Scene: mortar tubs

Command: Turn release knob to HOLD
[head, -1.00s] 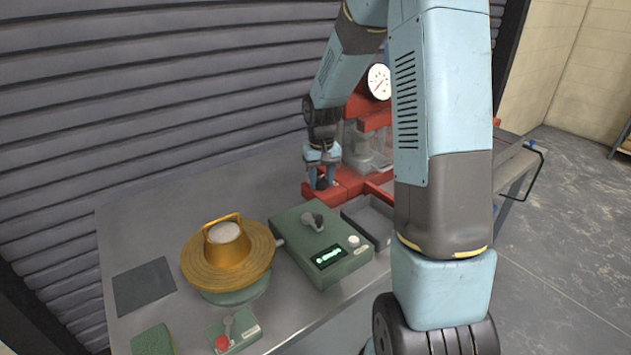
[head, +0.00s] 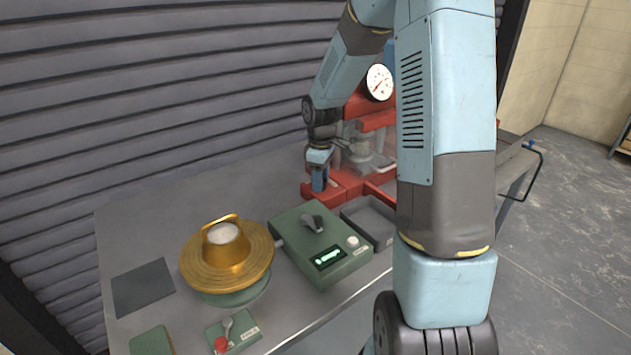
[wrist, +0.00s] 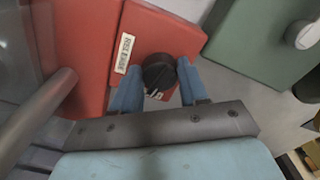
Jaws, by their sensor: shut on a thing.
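The release knob (wrist: 158,72) is a dark round knob on a red block (wrist: 105,58) of the press. A white label (wrist: 125,52) with small print lies beside it. My gripper (wrist: 159,80) has one blue finger on each side of the knob and is shut on it. In the head view my gripper (head: 319,182) points down at the left end of the red press base (head: 347,185). The knob is hidden there behind the fingers. I cannot tell the knob's setting.
A green control box (head: 322,250) with a lit display stands in front, with a grey tray (head: 372,225) right of it. A brass flow table (head: 228,262) stands left. A small green box with a red-knobbed lever (head: 232,330) is at the front edge. The back left table is clear.

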